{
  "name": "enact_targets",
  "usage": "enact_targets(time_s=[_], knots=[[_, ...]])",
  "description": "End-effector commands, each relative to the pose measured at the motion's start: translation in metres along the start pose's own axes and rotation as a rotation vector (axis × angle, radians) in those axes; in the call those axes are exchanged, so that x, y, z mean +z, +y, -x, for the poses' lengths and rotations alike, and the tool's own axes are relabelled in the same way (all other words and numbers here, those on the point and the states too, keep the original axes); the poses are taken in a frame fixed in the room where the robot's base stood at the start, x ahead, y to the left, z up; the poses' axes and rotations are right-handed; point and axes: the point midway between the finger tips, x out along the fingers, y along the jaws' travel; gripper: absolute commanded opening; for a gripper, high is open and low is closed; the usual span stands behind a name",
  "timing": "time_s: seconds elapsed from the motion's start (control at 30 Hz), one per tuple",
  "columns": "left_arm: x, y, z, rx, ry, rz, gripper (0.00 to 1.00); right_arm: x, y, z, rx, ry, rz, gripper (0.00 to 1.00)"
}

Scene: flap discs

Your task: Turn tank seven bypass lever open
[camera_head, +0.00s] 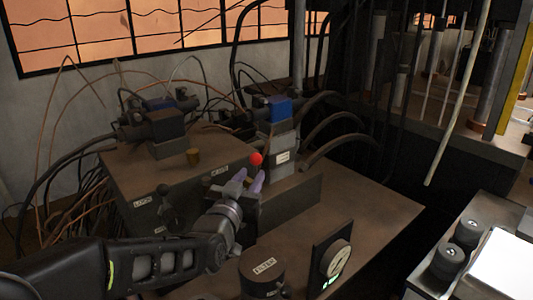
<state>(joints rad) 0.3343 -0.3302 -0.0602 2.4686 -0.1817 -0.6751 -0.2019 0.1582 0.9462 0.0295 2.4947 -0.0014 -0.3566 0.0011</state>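A red ball knob (256,158) shows near the middle of the head view, in front of a valve block with a blue top (279,108) and a white label. I take it for the end of the bypass lever; its shaft is hard to make out. My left gripper (252,174) reaches in from the lower left with its two purple fingers apart. The knob appears just beyond and above the fingertips, between them in the picture. I cannot tell whether the fingers touch it. No tank number is readable. My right gripper is not in view.
A dark tank top (375,225) carries a round can labelled FILTER (264,271) and an upright gauge (335,258). A second valve assembly (164,130) stands at the left. Hoses (335,135) curve behind the valve block. Black knobs (448,258) and a white panel (500,265) stand at the right.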

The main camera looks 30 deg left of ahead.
Motion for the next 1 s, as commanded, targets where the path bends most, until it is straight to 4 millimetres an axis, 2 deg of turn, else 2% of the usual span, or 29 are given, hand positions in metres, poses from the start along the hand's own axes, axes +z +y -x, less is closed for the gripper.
enact_targets(time_s=[0.3, 0.47, 0.9, 1.0], knots=[[0.0, 0.0, 0.0, 0.0, 0.0, 0.0, 0.3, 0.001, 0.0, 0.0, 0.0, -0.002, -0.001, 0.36], [0.0, 0.0, -0.008, 0.0, -0.002, 0.0, 0.3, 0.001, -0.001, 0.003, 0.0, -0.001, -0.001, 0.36], [-0.001, 0.0, -0.067, 0.0, -0.002, 0.0, 0.3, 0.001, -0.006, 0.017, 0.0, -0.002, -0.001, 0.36], [0.0, 0.0, -0.075, 0.0, -0.002, 0.0, 0.3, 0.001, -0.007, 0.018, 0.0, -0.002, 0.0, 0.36]])
